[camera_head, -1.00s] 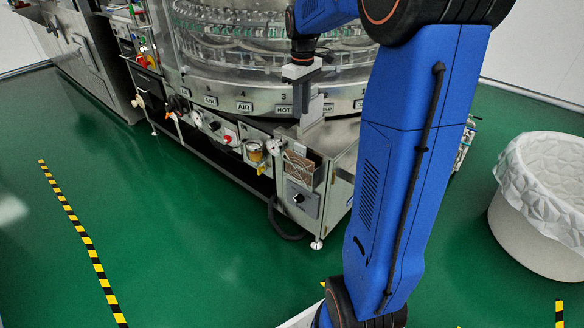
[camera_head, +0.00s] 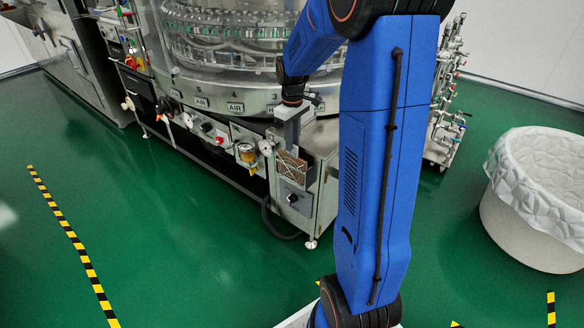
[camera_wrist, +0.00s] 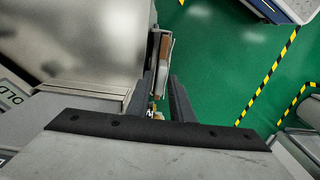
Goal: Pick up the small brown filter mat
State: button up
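The small brown filter mat (camera_head: 292,170) stands upright at the front corner of the washer, above a grey panel with a black knob, in the head view. In the wrist view the mat (camera_wrist: 165,58) shows as a narrow brown edge beside a light metal part. My gripper (camera_head: 291,146) points down just above the mat in the head view. In the wrist view my gripper (camera_wrist: 161,80) has its two fingers apart, with the mat's edge in line with the gap. Whether the fingers touch the mat cannot be told.
The rotary washer (camera_head: 235,106) with its round glass housing stands behind the mat. A black hose (camera_head: 268,222) hangs below the front corner. A white lined bin (camera_head: 535,200) stands at the right. Green floor (camera_head: 170,230) in front is clear, with a striped tape line (camera_head: 75,245).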

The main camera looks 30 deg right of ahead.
aim_at(292, 156)
notch_tip(292, 156, down, 4)
jog(key=shift+a+f, duration=0.1)
grip_shut()
notch_tip(292, 156, up, 31)
jog(key=shift+f, duration=0.15)
dwell(3.1)
dwell(0.6)
